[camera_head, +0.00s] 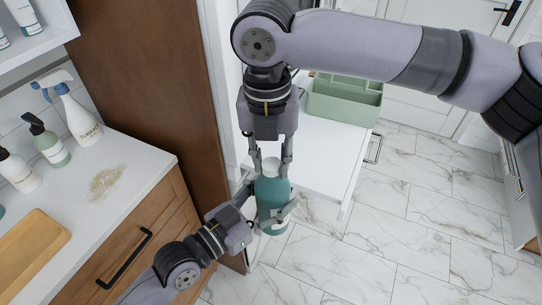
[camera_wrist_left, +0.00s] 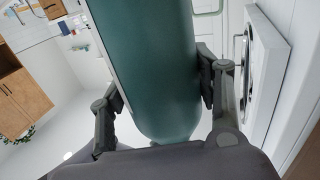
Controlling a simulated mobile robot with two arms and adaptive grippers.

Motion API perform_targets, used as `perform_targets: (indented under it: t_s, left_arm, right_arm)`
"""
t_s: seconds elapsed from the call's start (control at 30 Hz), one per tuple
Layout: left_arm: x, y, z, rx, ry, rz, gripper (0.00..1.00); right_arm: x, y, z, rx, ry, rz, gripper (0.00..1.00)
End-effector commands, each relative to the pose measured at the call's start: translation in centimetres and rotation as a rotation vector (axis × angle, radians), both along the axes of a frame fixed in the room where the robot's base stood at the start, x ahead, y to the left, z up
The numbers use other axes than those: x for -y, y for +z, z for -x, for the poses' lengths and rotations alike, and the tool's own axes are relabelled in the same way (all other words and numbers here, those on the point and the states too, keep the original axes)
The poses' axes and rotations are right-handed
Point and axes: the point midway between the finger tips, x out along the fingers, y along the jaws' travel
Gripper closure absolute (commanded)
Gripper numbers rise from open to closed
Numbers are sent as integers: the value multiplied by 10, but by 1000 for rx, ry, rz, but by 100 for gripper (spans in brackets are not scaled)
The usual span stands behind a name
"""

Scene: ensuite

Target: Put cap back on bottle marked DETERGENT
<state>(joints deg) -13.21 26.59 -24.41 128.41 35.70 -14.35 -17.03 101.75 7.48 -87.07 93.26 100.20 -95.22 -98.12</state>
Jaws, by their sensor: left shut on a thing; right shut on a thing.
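A teal bottle (camera_head: 272,190) stands roughly upright in the air in front of the white drawer top. My left gripper (camera_head: 268,206) is shut around its body from the lower left. In the left wrist view the teal bottle (camera_wrist_left: 150,65) fills the middle between the two dark fingers of my left gripper (camera_wrist_left: 160,90). A white cap (camera_head: 270,164) is at the bottle's top. My right gripper (camera_head: 271,167) points down from above and is shut on the cap. I cannot tell whether the cap is seated on the neck. The bottle's marking is not readable here.
A green caddy (camera_head: 345,103) stands on the white surface (camera_head: 325,150) behind the bottle. The counter (camera_head: 120,185) at left holds a spray bottle (camera_head: 75,115), pump bottles (camera_head: 47,142), a wooden tray (camera_head: 30,255) and spilled grains (camera_head: 106,182). The marble floor at right is clear.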

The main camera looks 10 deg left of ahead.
Motion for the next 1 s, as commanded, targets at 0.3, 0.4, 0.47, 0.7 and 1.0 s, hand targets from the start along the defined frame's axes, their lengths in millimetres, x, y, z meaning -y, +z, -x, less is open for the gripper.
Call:
perform_targets:
  t_s: [0.3, 0.4, 0.47, 0.7, 1.0]
  left_arm:
    - [0, 2, 0, 4, 1, 2, 100]
    - [0, 2, 0, 4, 1, 2, 100]
    - [0, 2, 0, 4, 1, 2, 100]
    - [0, 2, 0, 4, 1, 2, 100]
    - [0, 2, 0, 4, 1, 2, 100]
  right_arm:
    - [0, 0, 0, 0, -8, 1, 100]
    - [0, 0, 0, 1, -74, -1, 100]
    - [0, 0, 0, 3, -155, -4, 100]
    - [0, -1, 0, 15, -609, -16, 100]
    - [0, -1, 0, 30, -1190, -33, 100]
